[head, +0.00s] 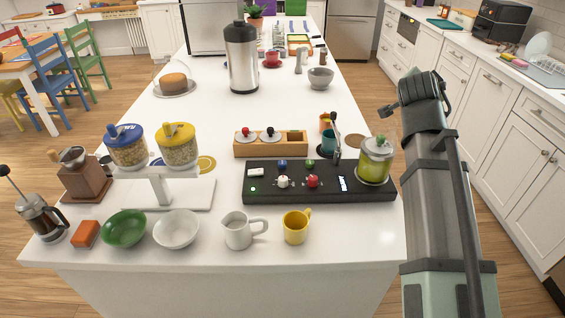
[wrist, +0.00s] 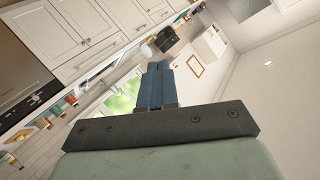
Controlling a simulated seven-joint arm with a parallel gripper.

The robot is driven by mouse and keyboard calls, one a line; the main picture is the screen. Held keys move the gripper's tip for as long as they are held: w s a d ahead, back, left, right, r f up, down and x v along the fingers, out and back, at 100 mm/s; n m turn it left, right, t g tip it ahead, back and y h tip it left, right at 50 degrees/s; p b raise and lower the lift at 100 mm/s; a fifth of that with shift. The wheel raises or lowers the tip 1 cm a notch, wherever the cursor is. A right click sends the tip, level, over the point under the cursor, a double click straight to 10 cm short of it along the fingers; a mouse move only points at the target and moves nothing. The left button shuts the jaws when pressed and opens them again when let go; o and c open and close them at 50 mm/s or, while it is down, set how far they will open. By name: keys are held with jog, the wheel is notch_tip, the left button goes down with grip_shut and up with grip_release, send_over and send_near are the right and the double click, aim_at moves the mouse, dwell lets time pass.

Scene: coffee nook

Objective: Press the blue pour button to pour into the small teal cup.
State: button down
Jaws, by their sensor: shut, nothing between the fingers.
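A blue button (head: 283,164) sits at the back of a black control base (head: 262,193) on the white counter. A green button (head: 310,163), a white one (head: 283,182) and a red one (head: 313,181) sit near it. The small teal cup (head: 329,143) stands just behind the base, beside a thin dark spout (head: 336,124) and partly hidden by it; its contents cannot be seen. My gripper (wrist: 157,84) is shut and empty in the wrist view, facing cabinets and wall. In the head view my arm stands right of the counter, well apart from the buttons; the fingertips cannot be made out.
A wooden box (head: 270,148) with red and black knobs stands behind the base. A white mug (head: 238,232) and a yellow mug (head: 296,228) stand in front. The counter's right edge lies between base and arm.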

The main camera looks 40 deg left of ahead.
jog(key=s+a+f+n+g+h, duration=0.1)
jog(key=s+a+f+n+g, duration=0.15)
jog(key=s+a, duration=0.4)
jog(key=s+a+f+n+g, duration=0.1)
jog(key=s+a+f+n, duration=0.25)
jog(key=a, duration=0.55)
jog(key=n+g+h, duration=0.1)
jog(key=n+h, duration=0.2)
jog(key=n, duration=0.3)
send_over(279, 163)
notch_tip(279, 163, down, 4)
jog(key=shift+d+f, duration=0.1)
jog(key=shift+f, duration=0.1)
jog(key=shift+f, duration=0.1)
jog(key=shift+f, duration=4.3)
jog(key=shift+f, duration=0.15)
jog(key=shift+f, duration=0.3)
